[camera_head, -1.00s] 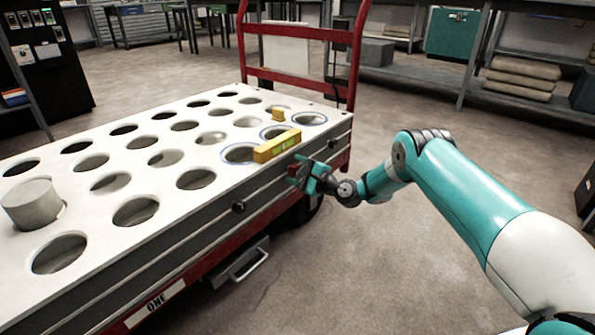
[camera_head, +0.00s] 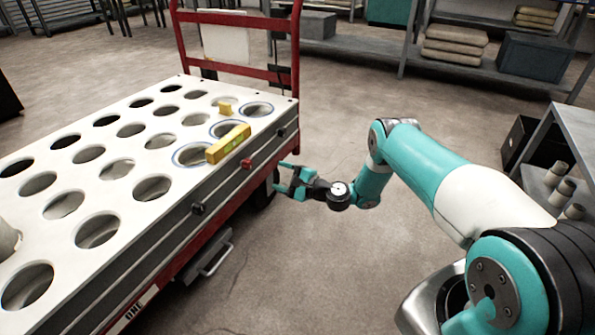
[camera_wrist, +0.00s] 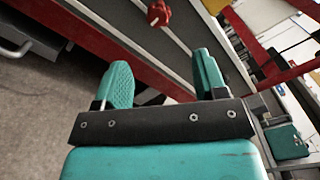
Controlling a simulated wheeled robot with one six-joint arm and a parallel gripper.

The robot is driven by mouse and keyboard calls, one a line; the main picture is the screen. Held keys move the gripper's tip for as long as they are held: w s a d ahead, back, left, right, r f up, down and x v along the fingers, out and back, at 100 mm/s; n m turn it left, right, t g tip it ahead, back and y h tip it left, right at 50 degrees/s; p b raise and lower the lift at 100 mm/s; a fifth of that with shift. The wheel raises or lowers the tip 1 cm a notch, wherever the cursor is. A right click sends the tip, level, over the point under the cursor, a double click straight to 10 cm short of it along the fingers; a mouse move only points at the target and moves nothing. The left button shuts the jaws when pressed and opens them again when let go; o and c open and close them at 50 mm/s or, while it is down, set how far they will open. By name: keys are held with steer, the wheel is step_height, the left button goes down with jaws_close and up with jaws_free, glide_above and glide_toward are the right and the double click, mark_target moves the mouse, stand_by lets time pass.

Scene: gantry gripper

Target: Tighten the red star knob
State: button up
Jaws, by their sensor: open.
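The red star knob (camera_head: 246,163) sits on the grey side face of the white-topped cart, between two black knobs. It also shows at the top of the wrist view (camera_wrist: 158,13), ahead of my fingers. My gripper (camera_head: 281,180) is open and empty, to the right of the red knob and apart from it. In the wrist view its two teal fingers (camera_wrist: 162,65) are spread, with the red knob beyond them and roughly between them. Whether the knob is fully seated cannot be told.
Black knobs (camera_head: 198,209) (camera_head: 281,133) stick out on either side along the cart's edge. A yellow level (camera_head: 228,144) lies on the holed cart top (camera_head: 168,112). The cart's red handle (camera_head: 239,72) rises at its far end. Open floor lies right of the cart.

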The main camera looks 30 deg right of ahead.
steer(key=p+v, duration=0.5)
steer(key=p, duration=0.4)
steer(key=shift+s, duration=0.2)
